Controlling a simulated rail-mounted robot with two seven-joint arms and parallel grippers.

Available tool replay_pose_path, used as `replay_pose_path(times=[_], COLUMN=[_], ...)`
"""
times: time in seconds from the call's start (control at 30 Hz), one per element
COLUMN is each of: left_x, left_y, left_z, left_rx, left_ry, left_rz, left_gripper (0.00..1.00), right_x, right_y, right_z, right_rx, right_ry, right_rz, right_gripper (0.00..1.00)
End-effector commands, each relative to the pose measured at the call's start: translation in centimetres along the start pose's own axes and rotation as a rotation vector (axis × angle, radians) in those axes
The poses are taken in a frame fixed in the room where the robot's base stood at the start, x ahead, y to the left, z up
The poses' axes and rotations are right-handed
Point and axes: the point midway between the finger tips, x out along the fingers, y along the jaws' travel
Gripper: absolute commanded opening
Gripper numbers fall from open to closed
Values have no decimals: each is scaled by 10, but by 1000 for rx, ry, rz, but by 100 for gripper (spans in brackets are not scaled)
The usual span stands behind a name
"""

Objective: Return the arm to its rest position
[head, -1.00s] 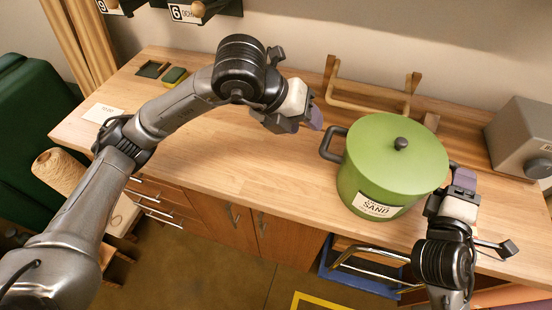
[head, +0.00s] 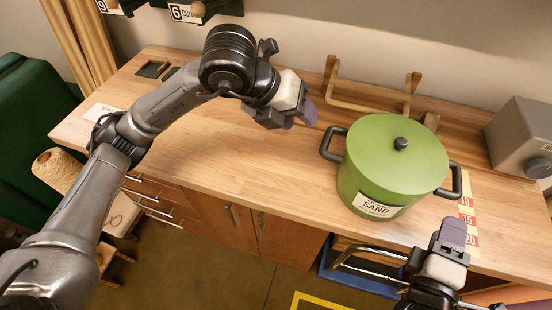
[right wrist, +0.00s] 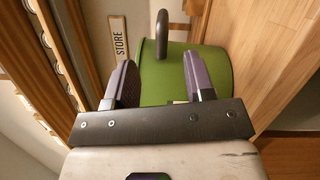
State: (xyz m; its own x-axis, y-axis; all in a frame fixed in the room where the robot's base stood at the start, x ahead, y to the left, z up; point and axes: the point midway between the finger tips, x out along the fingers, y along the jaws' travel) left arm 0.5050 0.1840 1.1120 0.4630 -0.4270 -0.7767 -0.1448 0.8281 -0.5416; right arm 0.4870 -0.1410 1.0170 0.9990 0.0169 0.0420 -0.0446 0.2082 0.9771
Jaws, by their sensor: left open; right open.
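My left gripper (head: 306,112) is over the table, left of the green pot, and empty. My right gripper (head: 453,234) is near the table's front edge, to the lower right of the pot, apart from it. In the right wrist view its two fingers (right wrist: 160,82) are spread with nothing between them, and the pot (right wrist: 178,72) shows beyond them. The green lidded pot (head: 393,165) stands upright on the table. It has dark side handles and a label reading SAND.
The wooden table (head: 265,165) is clear left of the pot. A wooden rack (head: 372,100) stands behind the pot. A grey box (head: 520,135) is at the right. A numbered red and cream strip (head: 466,203) lies right of the pot. A blue frame with metal rails (head: 365,275) is below the front edge.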

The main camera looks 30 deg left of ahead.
Motion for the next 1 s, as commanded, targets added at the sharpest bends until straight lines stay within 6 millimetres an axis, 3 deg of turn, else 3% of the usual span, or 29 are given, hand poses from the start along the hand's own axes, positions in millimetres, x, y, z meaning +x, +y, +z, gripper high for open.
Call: replay_pose_path(times=[0.2, 0.83, 0.9, 1.0], left_x=[0, 0, 0, -4], left_y=[0, 0, -8, -35], left_z=[0, 0, 2, 5], left_rx=[0, 54, 136, 261], left_ry=[0, 0, -13, -60], left_rz=[0, 0, -49, -215], left_gripper=[44, 44, 44, 44], right_x=[-8, -8, -8, -8], right_y=[0, 0, -1, -4], right_z=[0, 0, 1, 2], right_rx=[0, 37, 95, 185], right_ry=[0, 0, -4, -17], right_rz=[-1, -1, -6, -24], right_gripper=[49, 49, 49, 49])
